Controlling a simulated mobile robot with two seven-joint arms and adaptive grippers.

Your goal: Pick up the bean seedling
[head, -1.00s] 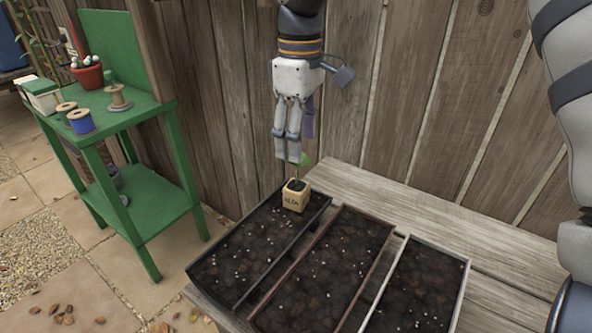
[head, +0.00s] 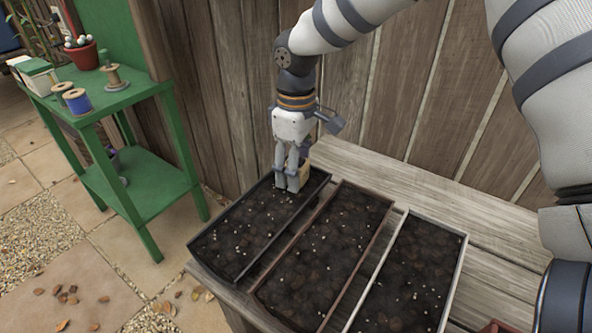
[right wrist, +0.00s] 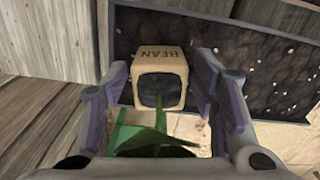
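The bean seedling is a green plant in a tan cube pot marked BEAN. In the head view the pot (head: 306,175) stands at the far end of the left soil tray (head: 218,275), partly hidden behind my right gripper (head: 292,183). In the right wrist view the pot (right wrist: 160,62) sits between the two spread purple-grey fingers of the right gripper (right wrist: 162,85), with a narrow gap showing at each side. Green leaves (right wrist: 150,140) rise toward the palm. The right gripper is open. My left gripper is not in view.
Two more soil trays, the middle one (head: 345,185) and the right one (head: 462,250), lie beside it on the wooden bench (head: 430,205). A plank fence (head: 350,95) stands close behind. A green stand (head: 150,205) with spools and a red pot is at left.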

